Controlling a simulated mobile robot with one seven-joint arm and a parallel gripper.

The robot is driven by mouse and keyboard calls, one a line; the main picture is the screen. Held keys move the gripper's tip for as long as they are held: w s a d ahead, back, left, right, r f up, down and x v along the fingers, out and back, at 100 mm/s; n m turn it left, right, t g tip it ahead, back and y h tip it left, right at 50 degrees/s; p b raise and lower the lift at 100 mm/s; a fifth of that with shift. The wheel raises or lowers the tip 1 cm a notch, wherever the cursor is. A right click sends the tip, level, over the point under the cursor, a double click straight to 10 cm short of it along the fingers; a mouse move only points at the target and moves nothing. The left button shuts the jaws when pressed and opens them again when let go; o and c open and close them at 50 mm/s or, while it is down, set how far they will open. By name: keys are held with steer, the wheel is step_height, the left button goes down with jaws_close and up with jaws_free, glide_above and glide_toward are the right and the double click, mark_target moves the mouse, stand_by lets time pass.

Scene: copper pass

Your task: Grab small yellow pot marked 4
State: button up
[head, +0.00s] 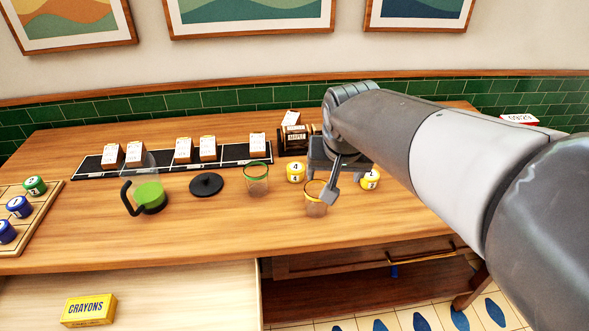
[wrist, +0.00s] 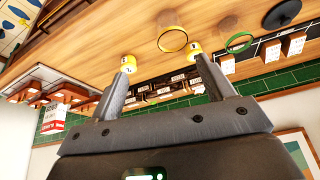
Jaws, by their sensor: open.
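A small yellow pot marked 4 (head: 295,172) stands on the wooden table, between the green-rimmed glass and the yellow-rimmed glass. In the wrist view the pot (wrist: 194,47) shows just beyond the tip of the right-hand finger. A second yellow pot (head: 370,179) stands farther right; its mark is too small to read surely. In the wrist view this second pot (wrist: 128,62) lies beyond the left-hand finger tip. My gripper (head: 332,188) is open and empty, to the right of the pot marked 4; it also shows in the wrist view (wrist: 163,68). Its far parts are partly hidden by my arm.
A yellow-rimmed glass (head: 316,205) stands close to my gripper. A green-rimmed glass (head: 256,186), a black lid (head: 206,184) and a green-bottomed jug (head: 149,198) stand left. A black strip (head: 88,169) with cards lies behind. An open drawer holds a crayons box (head: 89,310).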

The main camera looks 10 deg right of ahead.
steer(key=w+a+f+m, duration=0.15)
steer(key=w+f, duration=0.25)
steer(key=w, duration=0.7)
steer(key=m+g+h, duration=0.1)
glide_toward(295, 168)
steer(key=x, duration=0.5)
steer(key=shift+s+d+f, duration=0.15)
steer(key=shift+s+f, duration=0.1)
steer(key=x, duration=0.5)
steer(key=shift+w+f, duration=0.25)
steer(key=shift+w, duration=0.1)
steer(key=c, duration=1.1)
steer(key=shift+r, duration=0.1)
steer(key=shift+c, duration=0.2)
